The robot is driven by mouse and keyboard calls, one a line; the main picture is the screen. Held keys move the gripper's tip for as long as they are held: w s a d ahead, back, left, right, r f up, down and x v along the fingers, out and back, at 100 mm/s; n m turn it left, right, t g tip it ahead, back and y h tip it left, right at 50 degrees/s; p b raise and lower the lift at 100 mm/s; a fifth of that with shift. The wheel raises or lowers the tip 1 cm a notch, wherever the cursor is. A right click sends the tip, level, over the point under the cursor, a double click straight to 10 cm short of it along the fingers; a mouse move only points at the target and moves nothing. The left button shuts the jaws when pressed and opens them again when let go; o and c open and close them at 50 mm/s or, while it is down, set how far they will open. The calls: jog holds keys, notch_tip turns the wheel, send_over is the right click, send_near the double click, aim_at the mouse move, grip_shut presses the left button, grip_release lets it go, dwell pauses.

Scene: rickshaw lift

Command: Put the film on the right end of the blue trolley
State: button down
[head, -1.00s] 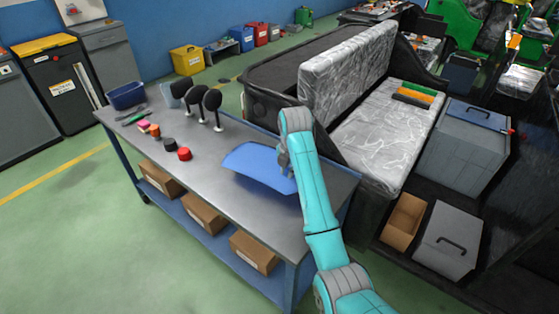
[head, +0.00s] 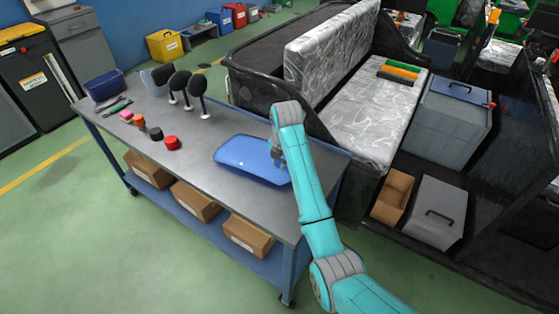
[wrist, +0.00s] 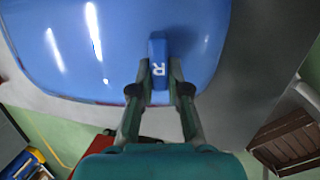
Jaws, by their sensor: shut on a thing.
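A glossy blue curved sheet (head: 245,160), which I take to be the film, is over the right part of the blue trolley, whose grey top (head: 195,130) is bare around it. My gripper (wrist: 158,78) is shut on a blue tab (wrist: 158,52) marked R at the sheet's edge, one finger on each side. In the head view my gripper (head: 278,160) is at the sheet's right side and partly hidden by my arm. The sheet lies close to the grey top; I cannot tell whether it touches.
Black round mirrors (head: 197,92), a red cap (head: 172,143), a black cap (head: 156,134) and a blue bin (head: 104,85) stand on the trolley's left part. Cardboard boxes (head: 195,200) are on its lower shelf. A black vehicle with a wrapped seat (head: 365,115) stands close behind and right.

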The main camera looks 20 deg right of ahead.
jog(key=shift+s+x, duration=0.15)
jog(key=shift+x, duration=0.45)
jog(key=shift+s+x, duration=0.15)
jog(key=shift+x, duration=0.45)
jog(key=c, duration=1.1)
grip_release()
jog(key=shift+f, duration=0.15)
jog(key=shift+o, duration=0.2)
jog(key=v, duration=0.7)
jog(key=shift+r, duration=0.25)
jog(key=shift+s, duration=0.1)
